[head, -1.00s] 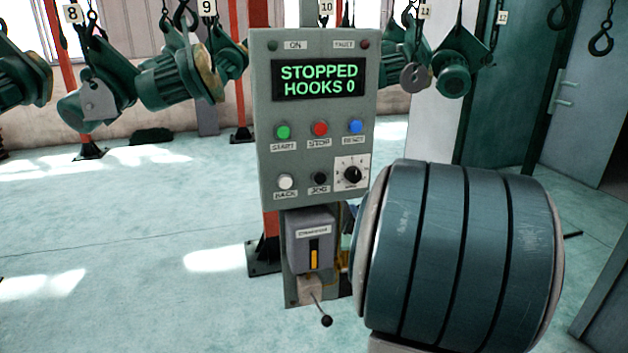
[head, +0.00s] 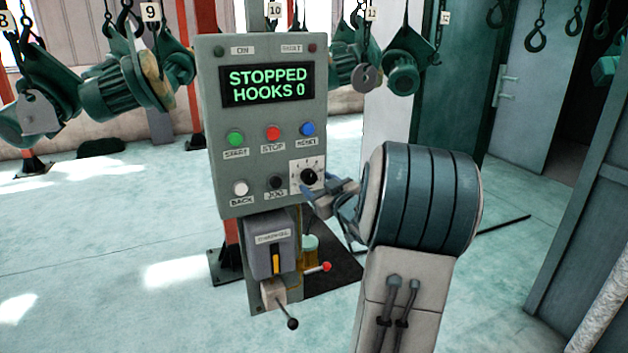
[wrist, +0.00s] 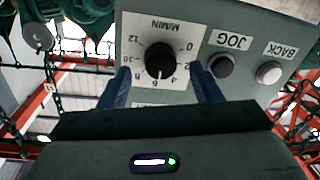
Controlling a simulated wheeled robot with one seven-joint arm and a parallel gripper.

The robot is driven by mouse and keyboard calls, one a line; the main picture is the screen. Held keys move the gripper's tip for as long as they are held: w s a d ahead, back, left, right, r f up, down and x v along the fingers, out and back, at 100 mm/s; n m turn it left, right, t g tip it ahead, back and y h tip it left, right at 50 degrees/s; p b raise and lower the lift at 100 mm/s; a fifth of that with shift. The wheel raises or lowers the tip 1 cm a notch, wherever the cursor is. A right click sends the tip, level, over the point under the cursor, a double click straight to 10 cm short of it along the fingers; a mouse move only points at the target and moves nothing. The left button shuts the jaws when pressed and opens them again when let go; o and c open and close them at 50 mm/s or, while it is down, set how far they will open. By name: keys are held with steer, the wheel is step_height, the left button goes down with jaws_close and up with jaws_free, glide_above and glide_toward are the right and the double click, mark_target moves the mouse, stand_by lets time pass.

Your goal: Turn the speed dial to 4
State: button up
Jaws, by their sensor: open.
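The black speed dial (head: 309,177) sits on a white scale plate at the lower right of the grey control panel (head: 225,110). In the wrist view, turned upside down, the dial (wrist: 160,60) shows a white pointer line facing the picture bottom, near the small figures 4 and 6. I cannot tell exactly which it marks. My gripper (head: 322,193) is just in front of the dial at its lower right. In the wrist view my gripper (wrist: 160,88) is open, its two blue fingers at either side of the dial, apart from it, with nothing between them.
The panel display (head: 267,86) reads STOPPED, HOOKS 0. The black JOG button (head: 275,183) and white BACK button (head: 240,188) are left of the dial. A grey box with a yellow handle (head: 276,262) and a black-knobbed lever (head: 292,323) are below.

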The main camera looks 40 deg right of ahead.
mark_target(309, 177)
steer(key=shift+w+d, duration=0.2)
steer(key=shift+w, duration=1.15)
steer(key=c, duration=1)
steer(key=shift+f, duration=0.1)
steer(key=n+b, duration=0.3)
steer(key=shift+f, duration=0.1)
steer(key=shift+r+n+g+b, duration=0.2)
steer(key=shift+n+g+b, duration=0.1)
steer(key=shift+n+b, duration=1.9)
